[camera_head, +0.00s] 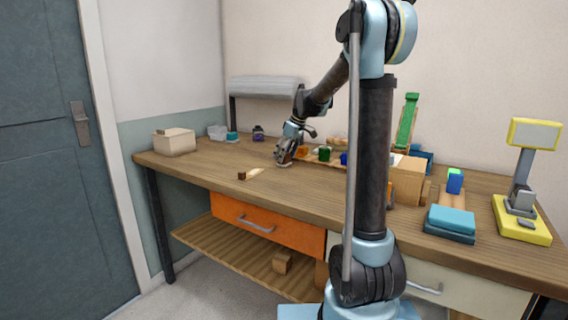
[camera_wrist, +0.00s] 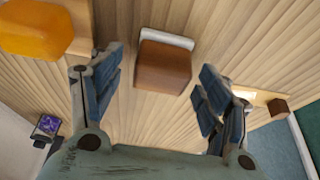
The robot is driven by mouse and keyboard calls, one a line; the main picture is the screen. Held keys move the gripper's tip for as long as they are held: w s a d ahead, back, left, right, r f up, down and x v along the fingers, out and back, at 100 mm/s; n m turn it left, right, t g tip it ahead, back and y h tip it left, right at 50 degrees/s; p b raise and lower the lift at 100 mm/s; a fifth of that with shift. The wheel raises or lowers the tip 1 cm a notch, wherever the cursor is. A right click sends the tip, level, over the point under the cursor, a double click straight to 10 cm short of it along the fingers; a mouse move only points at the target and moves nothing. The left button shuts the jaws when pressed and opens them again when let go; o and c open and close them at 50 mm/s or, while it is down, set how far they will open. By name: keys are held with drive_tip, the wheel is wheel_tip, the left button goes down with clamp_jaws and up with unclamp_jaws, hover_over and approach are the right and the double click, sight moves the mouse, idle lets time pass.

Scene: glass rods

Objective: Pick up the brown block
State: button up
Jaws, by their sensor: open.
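A brown block (camera_wrist: 162,67) with a pale strip along its far edge lies ahead of my gripper (camera_head: 284,158) in the wrist view, between the lines of the two fingers. The fingers are spread apart with nothing held, and the block appears clear of both. In the head view my gripper is low over the back of the wooden table, and I cannot make this block out there. A second, smaller dark brown block (camera_head: 242,176) sits at the end of a pale wooden strip (camera_head: 255,172), left of my gripper. It also shows right in the wrist view (camera_wrist: 278,107).
An orange object (camera_wrist: 36,27) is at upper left in the wrist view. A purple jar (camera_head: 258,133) and a pale box (camera_head: 174,141) stand on the table (camera_head: 205,165). Green and blue blocks are right of my gripper. The table's front left is mostly clear.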

drive_tip(key=shift+w+a+f, duration=0.1)
drive_tip(key=shift+a+f, duration=0.05)
drive_tip(key=shift+f, duration=0.4)
drive_tip(key=c, duration=1.2)
drive_tip(key=shift+c, duration=0.2)
wheel_tip(320, 180, up, 10)
drive_tip(key=shift+r, duration=0.1)
